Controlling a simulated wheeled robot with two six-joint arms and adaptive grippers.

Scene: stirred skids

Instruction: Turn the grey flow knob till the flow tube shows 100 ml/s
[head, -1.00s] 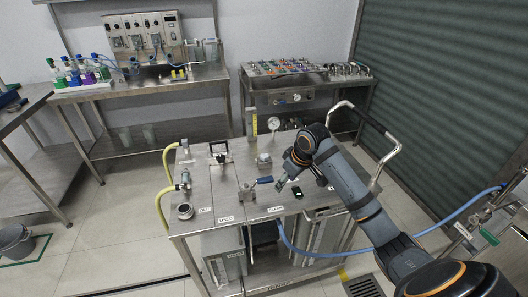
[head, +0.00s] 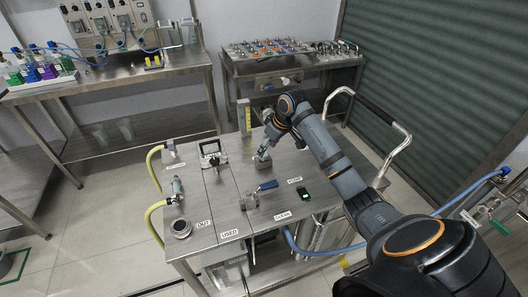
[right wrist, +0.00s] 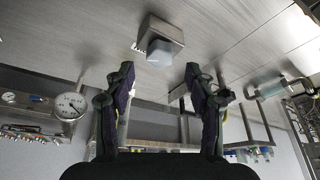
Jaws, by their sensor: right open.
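The grey flow knob (right wrist: 160,52) sits on a square metal block (right wrist: 152,32) in the right wrist view. In the head view the block (head: 258,165) stands on the steel cart top (head: 222,190), partly covered by my gripper. My right gripper (head: 266,149) is above and beside it. In the right wrist view its fingers (right wrist: 160,80) are apart and empty, with the knob beyond the tips, between their lines. The upright flow tube with a yellow scale (head: 244,118) stands at the cart's back; its reading is too small to tell. My left gripper is out of view.
A blue-handled valve (head: 262,187) and a black device with a green display (head: 304,196) are on the cart top in front of the knob.

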